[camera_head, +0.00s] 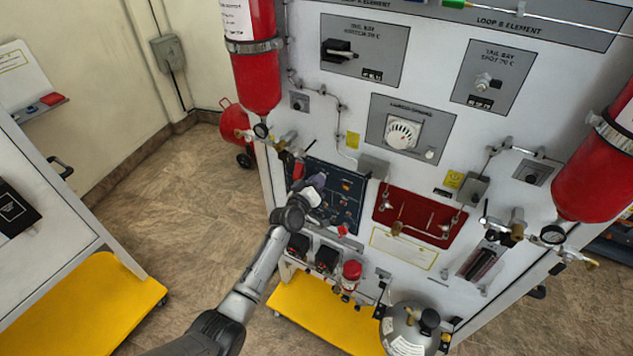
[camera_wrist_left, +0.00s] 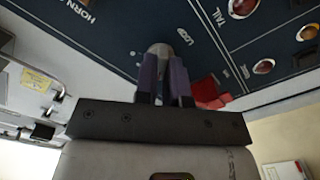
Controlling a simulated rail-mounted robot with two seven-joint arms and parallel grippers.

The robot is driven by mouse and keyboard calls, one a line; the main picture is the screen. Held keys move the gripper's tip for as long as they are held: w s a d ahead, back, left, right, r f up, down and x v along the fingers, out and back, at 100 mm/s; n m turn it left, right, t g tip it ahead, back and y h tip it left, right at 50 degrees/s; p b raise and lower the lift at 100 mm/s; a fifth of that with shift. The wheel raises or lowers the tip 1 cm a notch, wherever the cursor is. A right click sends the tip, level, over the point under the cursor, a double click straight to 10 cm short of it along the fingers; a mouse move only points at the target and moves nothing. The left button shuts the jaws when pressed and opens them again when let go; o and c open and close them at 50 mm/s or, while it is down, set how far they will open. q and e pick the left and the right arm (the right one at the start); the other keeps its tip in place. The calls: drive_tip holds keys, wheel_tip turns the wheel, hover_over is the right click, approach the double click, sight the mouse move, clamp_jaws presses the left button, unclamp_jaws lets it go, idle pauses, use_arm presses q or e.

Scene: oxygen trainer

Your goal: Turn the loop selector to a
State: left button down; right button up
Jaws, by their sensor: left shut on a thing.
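The loop selector is a grey rounded knob (camera_wrist_left: 160,48) on a dark blue panel (camera_wrist_left: 125,18), next to a "LOOP" label in the left wrist view. My left gripper (camera_wrist_left: 165,80) has its purple-grey fingers closed around the knob. In the head view my left gripper (camera_head: 314,183) is against the upper middle of the dark blue panel (camera_head: 345,216) and hides the knob there. Which position the selector points to cannot be told. My right gripper is in neither view.
A red block (camera_wrist_left: 210,92) sits close beside the fingers in the wrist view. Red cylinders (camera_head: 254,75) flank the white trainer board. A red-backed recess (camera_head: 422,212) with pipes lies right of the panel. A red-topped part (camera_head: 351,270) stands below.

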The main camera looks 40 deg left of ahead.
use_arm(q)
drive_tip(key=shift+n, duration=0.7)
drive_tip(key=c, duration=1.2)
unclamp_jaws()
drive_tip(key=s+d, duration=0.2)
drive_tip(key=s, duration=1.1)
drive_tip(key=shift+s+d, duration=0.15)
drive_tip(key=shift+s, duration=0.2)
